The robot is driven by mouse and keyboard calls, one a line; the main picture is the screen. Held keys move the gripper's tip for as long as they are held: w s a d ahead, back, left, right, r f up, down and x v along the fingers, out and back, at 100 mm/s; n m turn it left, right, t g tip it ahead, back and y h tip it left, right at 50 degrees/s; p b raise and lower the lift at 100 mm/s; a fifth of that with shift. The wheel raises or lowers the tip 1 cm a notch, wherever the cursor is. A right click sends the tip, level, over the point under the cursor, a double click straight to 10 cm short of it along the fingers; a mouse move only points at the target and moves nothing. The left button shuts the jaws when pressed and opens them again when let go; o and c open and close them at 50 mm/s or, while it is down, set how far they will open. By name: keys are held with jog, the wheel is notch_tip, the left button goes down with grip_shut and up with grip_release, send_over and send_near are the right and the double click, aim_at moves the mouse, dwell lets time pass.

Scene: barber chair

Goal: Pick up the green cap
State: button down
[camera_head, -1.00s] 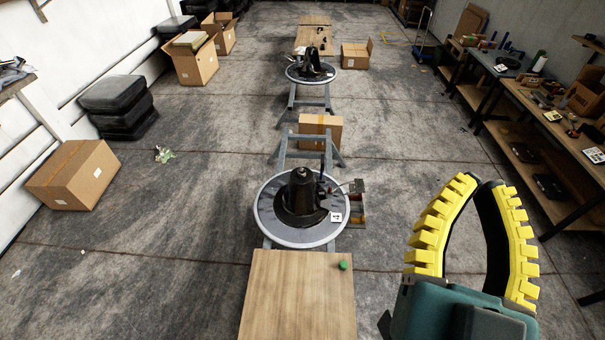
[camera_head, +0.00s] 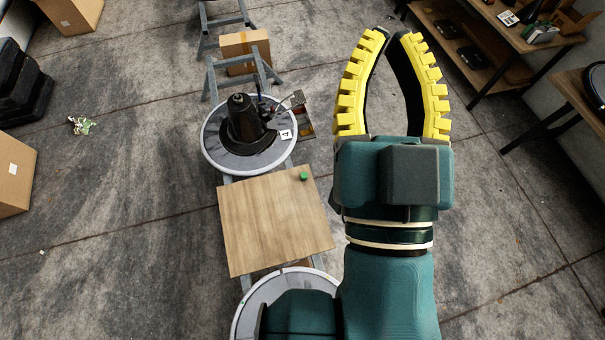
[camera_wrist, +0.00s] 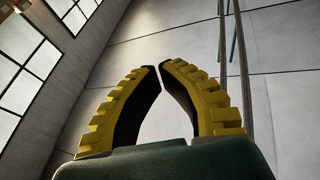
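The small green cap (camera_head: 304,176) sits on the wooden board (camera_head: 265,225), near its far right corner. My gripper (camera_head: 394,36) is to the right of the board and beyond it in the picture, raised and pointing away from the cap. Its yellow-ridged fingers bow outward. Their tips are close together with a narrow gap, and nothing is between them. The wrist view shows the empty fingers (camera_wrist: 160,66) against a wall with windows; the cap is not in that view.
A round grey-topped stand (camera_head: 213,150) with a black device (camera_head: 243,120) stands just beyond the board. Another round top (camera_head: 250,308) is partly hidden by my arm. A workbench (camera_head: 520,28) is at upper right, a cardboard box (camera_head: 245,50) beyond the stand. Bare floor lies left of the board.

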dwell(0.4)
jog(key=c, duration=0.6)
grip_release()
